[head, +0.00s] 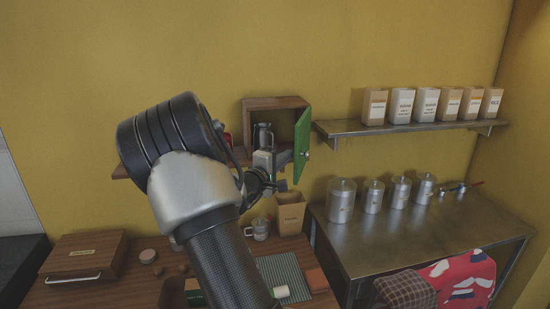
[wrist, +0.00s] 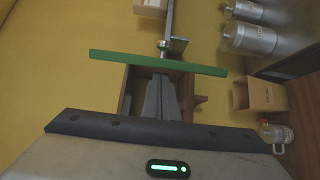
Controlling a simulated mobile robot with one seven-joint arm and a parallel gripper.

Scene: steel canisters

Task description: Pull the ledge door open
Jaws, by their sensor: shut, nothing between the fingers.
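The small wooden ledge cabinet (head: 275,103) hangs on the yellow wall, its front open. Its green door (head: 303,135) stands swung out at the cabinet's right side, with a round knob (head: 307,155) on its right face. In the wrist view the door (wrist: 158,62) shows edge-on as a green bar, with the knob (wrist: 163,46) beyond it. My gripper (head: 287,158) is on the inner side of the door, in front of the opening. Its fingers (wrist: 160,82) are together and empty, their tips close to the door's inner face; contact cannot be told.
A grey metal jug (head: 263,135) stands inside the cabinet. A steel shelf (head: 410,128) with several cartons is to the right. Below it, steel canisters (head: 342,200) stand on a steel table (head: 400,245).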

